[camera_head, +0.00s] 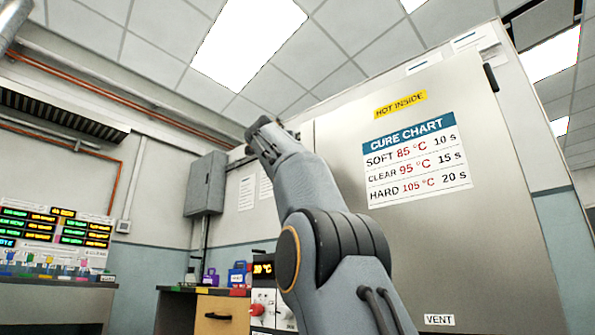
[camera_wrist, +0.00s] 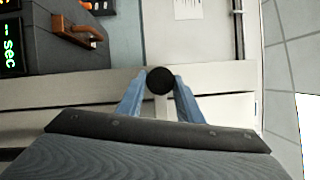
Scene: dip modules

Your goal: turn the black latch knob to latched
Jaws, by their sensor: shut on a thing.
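The black latch knob (camera_wrist: 160,81) shows in the wrist view as a round dark disc at the middle. The two blue fingers of my gripper (camera_wrist: 159,92) reach up on either side of it and are shut on it. A pale stem or strip shows just below the knob between the fingers. In the head view my arm reaches up along the left edge of the large grey cabinet (camera_head: 460,240). The knob cannot be made out there, and the fingers are mostly hidden behind my wrist. I cannot tell the knob's turn angle.
The cabinet front bears a cure chart (camera_head: 417,165) and a yellow "HOT INSIDE" label (camera_head: 400,104). A control panel with a red knob (camera_head: 257,309) stands behind my arm. In the wrist view a dark box with an orange handle (camera_wrist: 77,31) lies at upper left.

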